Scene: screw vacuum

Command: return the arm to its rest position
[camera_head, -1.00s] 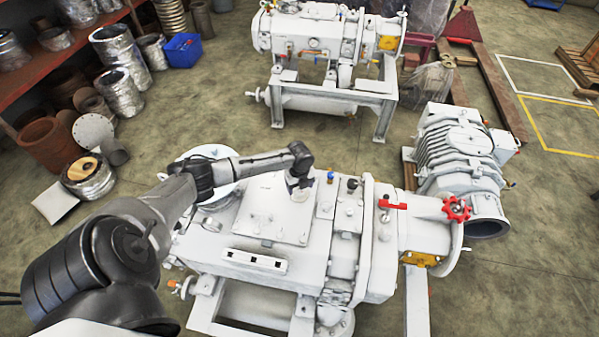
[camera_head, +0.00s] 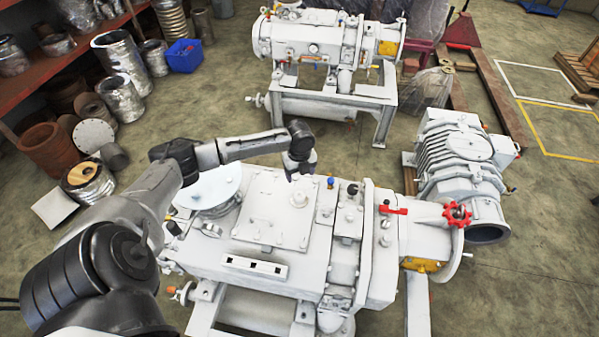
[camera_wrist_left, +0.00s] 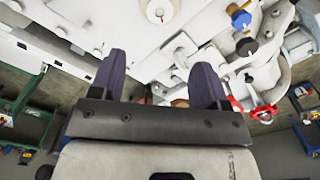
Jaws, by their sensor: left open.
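My left arm reaches in from the left over the white vacuum pump (camera_head: 205,262). My left gripper (camera_head: 299,174) hangs above the pump's top, just behind the round fitting (camera_head: 299,198) on its flat plate. In the left wrist view the two dark fingers of my left gripper (camera_wrist_left: 158,68) are spread apart with nothing held between them. The pump's white surface (camera_wrist_left: 110,22) shows beyond the fingers. My right gripper is not in view.
A red valve wheel (camera_head: 457,214) and a red lever (camera_head: 393,210) stick up on the pump's right. A second white pump (camera_head: 285,45) stands behind, and a ribbed grey unit (camera_head: 455,160) stands at right. A shelf (camera_head: 60,68) and metal cylinders fill the left.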

